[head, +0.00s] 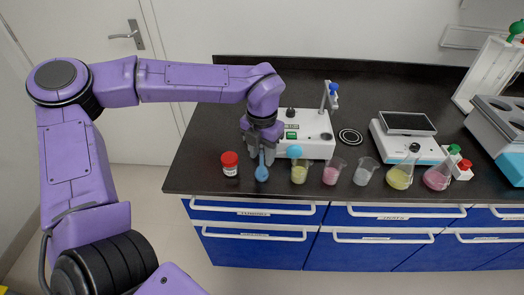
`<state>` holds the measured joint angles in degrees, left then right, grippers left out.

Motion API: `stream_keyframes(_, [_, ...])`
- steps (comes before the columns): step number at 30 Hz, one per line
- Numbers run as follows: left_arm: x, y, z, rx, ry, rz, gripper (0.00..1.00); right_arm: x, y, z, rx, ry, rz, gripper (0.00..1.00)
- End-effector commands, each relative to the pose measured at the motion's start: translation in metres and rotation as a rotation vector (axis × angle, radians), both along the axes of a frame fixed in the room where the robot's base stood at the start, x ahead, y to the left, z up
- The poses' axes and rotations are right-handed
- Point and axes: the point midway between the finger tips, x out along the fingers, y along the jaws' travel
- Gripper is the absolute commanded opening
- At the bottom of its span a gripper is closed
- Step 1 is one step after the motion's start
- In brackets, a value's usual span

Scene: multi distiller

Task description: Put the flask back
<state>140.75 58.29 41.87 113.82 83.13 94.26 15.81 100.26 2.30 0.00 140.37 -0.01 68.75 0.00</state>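My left gripper (261,153) points down over the left part of the dark bench, with its fingers at the narrow upper part of a small blue round-bottomed item (262,174). I cannot tell whether the fingers are closed on it or only around it. My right gripper is out of view.
A red-lidded jar (230,164) stands left of the gripper. A white stirrer-like device (316,146) is close behind it. A pink beaker (333,173) and a clear beaker (365,172) line the front, with a scale (425,150) behind. The bench's back left is clear.

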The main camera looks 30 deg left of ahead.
Motion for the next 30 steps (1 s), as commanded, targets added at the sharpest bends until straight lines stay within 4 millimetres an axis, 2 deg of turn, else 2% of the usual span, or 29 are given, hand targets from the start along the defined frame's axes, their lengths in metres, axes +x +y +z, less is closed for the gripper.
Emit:
stream_keyframes(5, [0.0,0.0,0.0,0.0,0.0,0.0,0.41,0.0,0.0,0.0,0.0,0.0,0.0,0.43])
stream_keyframes(9, [0.001,0.0,0.011,0.0,-0.003,0.001,0.41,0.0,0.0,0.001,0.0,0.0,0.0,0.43])
stream_keyframes(11, [0.001,0.0,0.022,0.0,-0.005,0.001,0.41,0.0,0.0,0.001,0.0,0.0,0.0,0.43])
stream_keyframes(18, [0.001,0.0,0.085,0.002,-0.005,0.002,0.41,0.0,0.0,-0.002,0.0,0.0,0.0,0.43])
stream_keyframes(21, [0.001,0.0,0.105,0.001,-0.003,0.002,0.41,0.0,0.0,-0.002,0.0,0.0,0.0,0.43])
stream_keyframes(25, [0.0,0.0,0.12,0.0,-0.002,0.0,0.41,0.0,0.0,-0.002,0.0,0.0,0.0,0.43])
stream_keyframes(30, [0.0,0.0,0.124,0.0,0.001,0.0,0.41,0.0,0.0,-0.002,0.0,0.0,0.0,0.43])
